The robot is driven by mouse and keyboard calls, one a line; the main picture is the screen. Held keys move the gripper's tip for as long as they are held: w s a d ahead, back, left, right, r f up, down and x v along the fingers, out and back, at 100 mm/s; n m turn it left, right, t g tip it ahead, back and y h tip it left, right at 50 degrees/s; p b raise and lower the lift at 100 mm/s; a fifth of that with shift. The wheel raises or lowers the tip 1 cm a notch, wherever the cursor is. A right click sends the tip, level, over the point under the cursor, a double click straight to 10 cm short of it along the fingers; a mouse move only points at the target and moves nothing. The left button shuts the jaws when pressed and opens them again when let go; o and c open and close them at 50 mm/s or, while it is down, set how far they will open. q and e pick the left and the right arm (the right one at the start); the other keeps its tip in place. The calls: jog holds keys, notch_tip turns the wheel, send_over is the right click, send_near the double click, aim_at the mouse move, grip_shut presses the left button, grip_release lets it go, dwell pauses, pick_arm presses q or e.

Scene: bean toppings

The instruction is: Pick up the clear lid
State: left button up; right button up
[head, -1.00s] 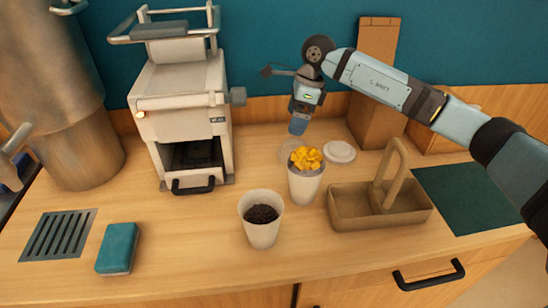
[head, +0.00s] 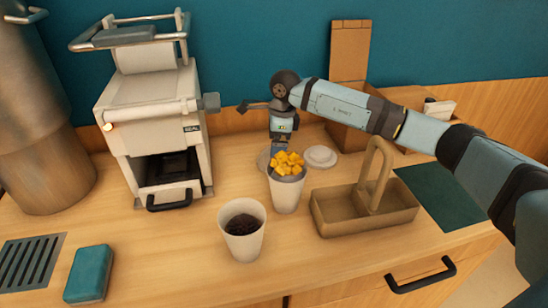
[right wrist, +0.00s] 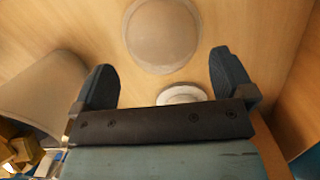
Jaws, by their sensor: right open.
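The clear lid (right wrist: 162,35) is a see-through round disc lying on the wooden counter in the right wrist view, just beyond the gap between my fingers. In the head view only the left part of the clear lid (head: 263,160) shows, behind the cup with yellow cubes. My right gripper (right wrist: 163,72) is open and empty, its two dark fingers spread apart. In the head view my right gripper (head: 279,148) points down close above the counter at the lid, its tips partly hidden by the yellow cubes. My left gripper is not in view.
A white lid (head: 320,156) lies right of the clear lid. A cup with yellow cubes (head: 286,195) stands just in front, and a cup of dark beans (head: 243,245) nearer. A handled wooden caddy (head: 345,222) is right; a machine (head: 150,110) stands left.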

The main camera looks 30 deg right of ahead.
jog(key=f, duration=0.4)
jog(key=shift+w+a, duration=0.2)
jog(key=shift+f, duration=0.15)
jog(key=c, duration=0.7)
jog(key=shift+c, duration=0.2)
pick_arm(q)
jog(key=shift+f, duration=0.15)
